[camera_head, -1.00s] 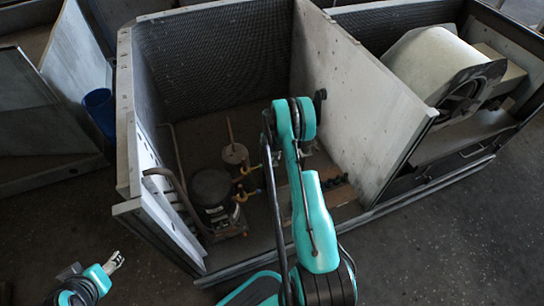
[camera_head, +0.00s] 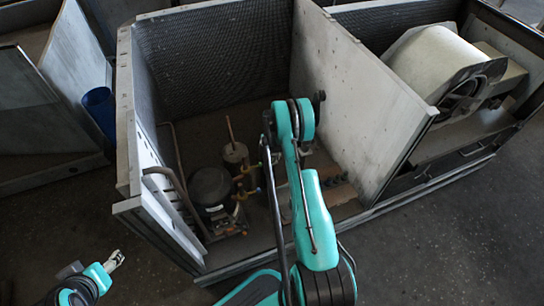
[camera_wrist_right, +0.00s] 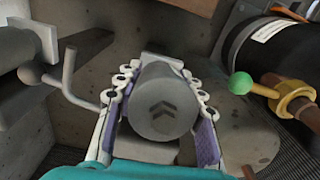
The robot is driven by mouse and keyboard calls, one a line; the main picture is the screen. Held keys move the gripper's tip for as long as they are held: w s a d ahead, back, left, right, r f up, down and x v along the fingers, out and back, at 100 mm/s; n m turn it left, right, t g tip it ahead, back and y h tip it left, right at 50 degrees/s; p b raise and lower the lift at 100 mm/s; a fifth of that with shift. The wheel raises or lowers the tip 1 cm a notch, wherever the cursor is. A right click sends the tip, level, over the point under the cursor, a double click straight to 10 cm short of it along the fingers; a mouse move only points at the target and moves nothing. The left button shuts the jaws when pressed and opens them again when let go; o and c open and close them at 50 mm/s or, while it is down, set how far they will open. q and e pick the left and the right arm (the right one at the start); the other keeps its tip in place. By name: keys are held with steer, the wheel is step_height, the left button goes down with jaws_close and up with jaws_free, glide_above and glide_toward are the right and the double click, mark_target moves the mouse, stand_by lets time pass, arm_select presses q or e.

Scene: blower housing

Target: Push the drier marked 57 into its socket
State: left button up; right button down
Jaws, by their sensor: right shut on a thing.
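A grey cylinder (camera_wrist_right: 162,103) with a dark chevron on its end sits between the two fingers of my right gripper (camera_wrist_right: 160,88) in the right wrist view. The gripper is shut on it. No number 57 is readable on it, but it is likely the drier. No socket can be made out; the cylinder's far end is hidden. In the head view my right arm (camera_head: 312,205) reaches into the open housing, and its fingers are hidden behind the arm. My left gripper (camera_head: 114,260) is at lower left, outside the housing; its finger gap is too small to judge.
In the housing stand a black compressor (camera_head: 210,188) and an upright cylinder (camera_head: 235,155) with a copper stub. A divider panel (camera_head: 365,100) stands right of my arm. A blower (camera_head: 440,65) lies beyond it. A green-knobbed valve (camera_wrist_right: 240,83) is close right of the fingers.

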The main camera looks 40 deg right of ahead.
steer(key=shift+s+a+f, duration=0.15)
steer(key=shift+s+f, duration=0.05)
steer(key=shift+f, duration=0.15)
stand_by(0.7)
steer(key=shift+r, duration=0.2)
steer(key=shift+w+r+p, duration=0.1)
steer(key=shift+r+p, duration=0.35)
steer(key=shift+r, duration=0.9)
steer(key=shift+f, duration=0.15)
steer(key=shift+f+b, duration=0.15)
steer(key=shift+b, duration=0.3)
steer(key=shift+f, duration=0.35)
stand_by(0.6)
steer(key=shift+f, duration=0.25)
steer(key=shift+f, duration=0.15)
stand_by(0.4)
